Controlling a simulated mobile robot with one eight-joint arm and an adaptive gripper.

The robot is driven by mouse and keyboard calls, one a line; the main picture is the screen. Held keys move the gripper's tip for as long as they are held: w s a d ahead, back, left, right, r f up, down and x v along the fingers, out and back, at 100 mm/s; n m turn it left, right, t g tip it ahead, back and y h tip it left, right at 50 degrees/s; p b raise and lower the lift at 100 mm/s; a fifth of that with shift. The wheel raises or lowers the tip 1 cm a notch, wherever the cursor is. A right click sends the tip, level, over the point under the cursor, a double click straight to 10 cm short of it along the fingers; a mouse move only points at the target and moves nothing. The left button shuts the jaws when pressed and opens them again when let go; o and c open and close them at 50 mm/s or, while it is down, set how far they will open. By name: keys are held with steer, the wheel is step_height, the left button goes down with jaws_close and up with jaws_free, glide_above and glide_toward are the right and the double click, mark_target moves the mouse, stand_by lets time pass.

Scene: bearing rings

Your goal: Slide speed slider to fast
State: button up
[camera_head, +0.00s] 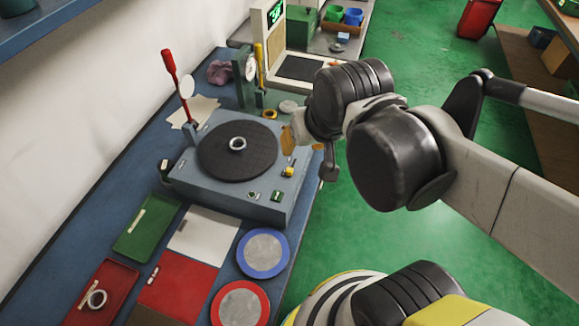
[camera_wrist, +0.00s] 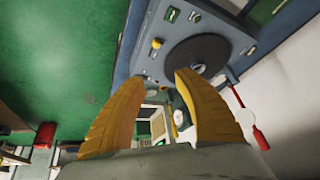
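The speed slider is probably the yellow knob (camera_head: 289,171) on the right part of the grey-blue machine's top (camera_head: 215,190). The knob also shows in the wrist view (camera_wrist: 156,44), beyond the fingertips. I cannot read the markings beside it. My gripper (camera_head: 296,141) hovers near the machine's right edge, with its ochre fingers partly hidden by the arm in the head view. In the wrist view my gripper (camera_wrist: 161,76) is open, with nothing between its fingers. It appears apart from the knob.
A dark turntable (camera_head: 215,165) carries a metal ring (camera_head: 237,144). A red-handled lever (camera_head: 170,65) stands at the machine's back left. Trays and round blue-rimmed (camera_head: 241,262) and red-rimmed (camera_head: 218,310) plates lie in front.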

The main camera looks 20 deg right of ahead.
steer(key=w+f+m+g+p, duration=0.2)
steer(key=w+m+g, duration=0.1)
steer(key=w, duration=0.2)
steer(key=m+g+p, duration=0.1)
steer(key=m+g, duration=0.2)
steer(key=m, duration=0.1)
glide_toward(289, 169)
step_height(289, 169, down, 10)
steer(key=b, duration=0.3)
steer(key=shift+s+b, duration=0.1)
steer(key=shift+b, duration=0.3)
steer(key=shift+c, duration=0.4)
jaws_close()
